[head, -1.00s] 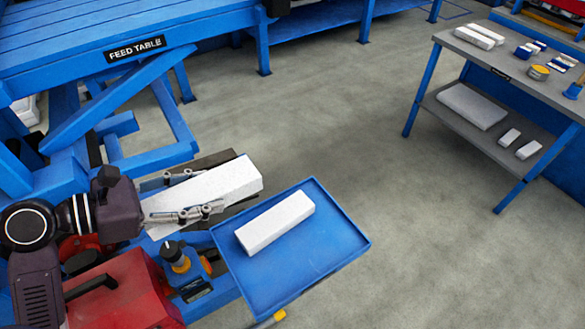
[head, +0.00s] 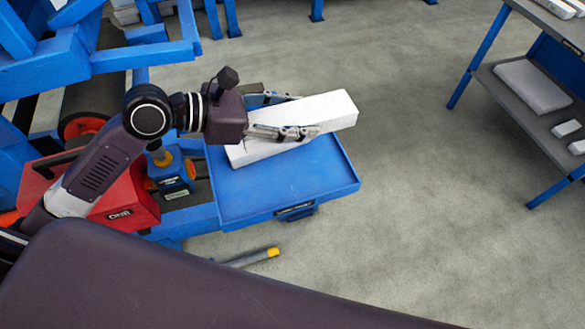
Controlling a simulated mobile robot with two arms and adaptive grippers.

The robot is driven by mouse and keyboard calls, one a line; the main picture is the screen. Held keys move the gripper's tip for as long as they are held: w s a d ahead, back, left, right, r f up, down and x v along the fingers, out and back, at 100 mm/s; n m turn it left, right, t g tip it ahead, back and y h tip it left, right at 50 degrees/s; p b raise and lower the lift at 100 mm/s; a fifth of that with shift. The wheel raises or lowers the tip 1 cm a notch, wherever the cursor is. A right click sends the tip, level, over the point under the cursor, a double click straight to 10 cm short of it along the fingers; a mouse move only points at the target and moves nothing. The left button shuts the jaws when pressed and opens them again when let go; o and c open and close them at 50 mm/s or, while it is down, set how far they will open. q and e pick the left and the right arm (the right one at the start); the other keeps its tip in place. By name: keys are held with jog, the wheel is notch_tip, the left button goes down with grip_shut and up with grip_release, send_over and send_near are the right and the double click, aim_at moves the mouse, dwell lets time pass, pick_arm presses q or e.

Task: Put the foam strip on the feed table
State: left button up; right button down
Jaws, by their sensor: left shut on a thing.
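My left gripper (head: 306,114) is shut on a white foam strip (head: 336,108), with one finger along each long side. The strip is held over the far part of the blue tray (head: 285,192), and its right end sticks out past the fingers. My right gripper is not in view.
A red box (head: 120,208) and a blue-and-orange tool (head: 172,172) are left of the tray. A yellow-ended bar (head: 262,256) is below it. A grey bench (head: 513,108) with white blocks stands at the right. Open floor (head: 425,190) lies between.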

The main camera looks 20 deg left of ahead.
pick_arm(q)
jog(key=b, duration=0.2)
send_over(295, 176)
notch_tip(295, 176, down, 13)
jog(key=shift+f, duration=0.6)
notch_tip(295, 176, down, 4)
jog(key=shift+f+b, duration=0.1)
jog(key=shift+b, duration=0.6)
jog(key=o, duration=0.7)
jog(key=shift+f, duration=0.1)
jog(key=o, duration=0.5)
jog(key=shift+c, duration=0.2)
